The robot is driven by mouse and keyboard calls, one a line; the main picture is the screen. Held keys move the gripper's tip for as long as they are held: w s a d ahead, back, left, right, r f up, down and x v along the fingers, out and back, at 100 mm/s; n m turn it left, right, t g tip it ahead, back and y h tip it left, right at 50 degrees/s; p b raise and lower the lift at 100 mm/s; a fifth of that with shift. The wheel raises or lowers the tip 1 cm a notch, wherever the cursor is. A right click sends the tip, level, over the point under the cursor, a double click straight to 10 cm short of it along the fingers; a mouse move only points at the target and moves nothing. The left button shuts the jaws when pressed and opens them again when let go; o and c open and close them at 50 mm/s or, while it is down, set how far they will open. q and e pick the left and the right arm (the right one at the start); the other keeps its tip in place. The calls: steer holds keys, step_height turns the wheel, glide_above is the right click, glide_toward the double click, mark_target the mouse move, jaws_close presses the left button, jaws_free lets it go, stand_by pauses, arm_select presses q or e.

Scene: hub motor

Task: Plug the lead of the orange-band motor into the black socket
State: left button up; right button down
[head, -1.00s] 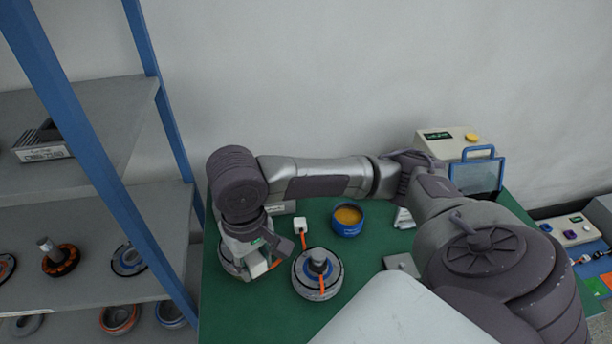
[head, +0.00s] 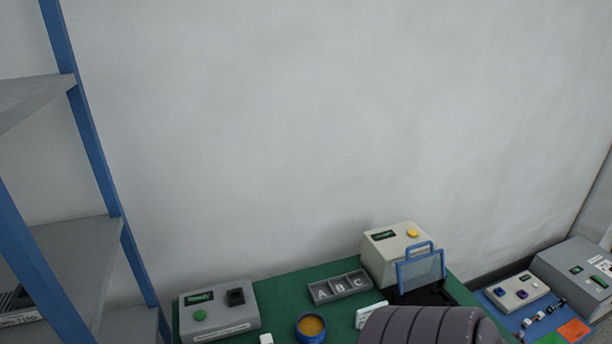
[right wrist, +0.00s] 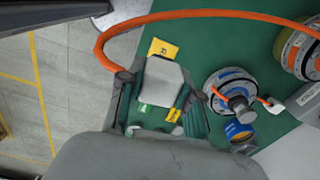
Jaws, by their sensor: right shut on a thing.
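The black socket (head: 236,297) sits on top of a grey box with a small display and a green button, at the back left of the green table in the head view. In the right wrist view, my right gripper (right wrist: 160,95) is shut on a pale grey plug (right wrist: 165,78). An orange lead (right wrist: 205,14) arcs from beside the gripper towards the orange-band motor (right wrist: 298,52) at the right edge, which is partly cut off. A second motor (right wrist: 232,90) with a blue band lies nearer, with its own white plug (right wrist: 275,103). My left gripper is out of view.
A blue tub (head: 310,330), a grey A-B-C tray (head: 340,287) and a cream box with a yellow button (head: 395,250) stand on the table (head: 285,287). A blue-framed clear panel (head: 421,270) stands at the right. A shelf rack (head: 90,150) is on the left.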

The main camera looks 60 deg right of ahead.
steer(key=shift+s+d+r+m, duration=0.15)
steer(key=shift+s+d+m, duration=0.25)
steer(key=shift+s+m, duration=0.25)
steer(key=shift+d, duration=0.15)
steer(key=w+d+b, duration=0.4)
steer(key=w+d, duration=0.6)
steer(key=w, duration=0.4)
steer(key=w+d+b, duration=0.4)
steer(key=w+d, duration=0.6)
steer(key=w, duration=0.4)
steer(key=w+d+b, duration=0.4)
steer(key=w+d, duration=0.5)
steer(key=w, duration=0.6)
steer(key=shift+w+d+f+b, duration=0.1)
steer(key=shift+d+f+b, duration=0.2)
steer(key=shift+d+b, duration=0.1)
steer(key=shift+f+p, duration=0.35)
steer(key=shift+f, duration=0.9)
steer(key=shift+f, duration=0.1)
steer(key=shift+f+b, duration=0.3)
steer(key=shift+f, duration=0.15)
